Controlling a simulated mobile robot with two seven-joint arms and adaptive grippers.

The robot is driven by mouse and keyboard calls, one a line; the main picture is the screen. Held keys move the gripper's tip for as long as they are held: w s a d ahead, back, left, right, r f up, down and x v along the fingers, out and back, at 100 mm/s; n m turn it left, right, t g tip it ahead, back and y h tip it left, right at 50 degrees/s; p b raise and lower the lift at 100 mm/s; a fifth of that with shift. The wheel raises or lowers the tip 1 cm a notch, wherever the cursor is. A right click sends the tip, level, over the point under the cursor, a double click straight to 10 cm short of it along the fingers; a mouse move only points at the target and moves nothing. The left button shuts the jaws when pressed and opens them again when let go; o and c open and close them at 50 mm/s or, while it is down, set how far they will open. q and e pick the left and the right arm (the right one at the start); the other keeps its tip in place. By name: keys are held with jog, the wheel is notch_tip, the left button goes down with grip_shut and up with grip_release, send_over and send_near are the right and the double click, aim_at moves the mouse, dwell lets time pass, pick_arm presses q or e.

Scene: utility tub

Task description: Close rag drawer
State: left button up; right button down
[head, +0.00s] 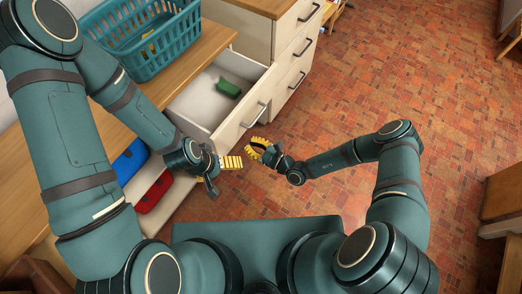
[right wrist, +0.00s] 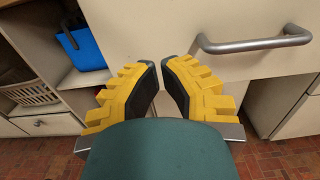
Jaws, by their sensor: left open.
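The pale drawer (head: 241,124) is pulled out of the wooden-topped cabinet, and a green item (head: 229,88) lies inside it. Its front has a grey bar handle, which shows in the right wrist view (right wrist: 254,43). My left gripper (head: 232,162) is open and empty, just in front of the drawer's near corner and below it in the picture. My right gripper (head: 258,149) is just in front of the drawer front, below the handle in the head view. Its fingers (right wrist: 158,72) stand apart with nothing between them, pointing at the drawer front left of the handle.
A teal basket (head: 145,40) stands on the wooden counter (head: 196,58). A blue bin (head: 130,160) and a red bin (head: 153,190) are in the cabinet to the left, near my left arm. More closed drawers (head: 292,75) are beyond the open one.

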aim_at(232, 134)
pick_arm(q)
jog(key=shift+s+f+b, duration=0.15)
jog(key=shift+f+b, duration=0.25)
jog(key=shift+f, duration=0.05)
pick_arm(e)
jog(key=x, duration=0.7)
pick_arm(q)
jog(key=shift+a, duration=0.1)
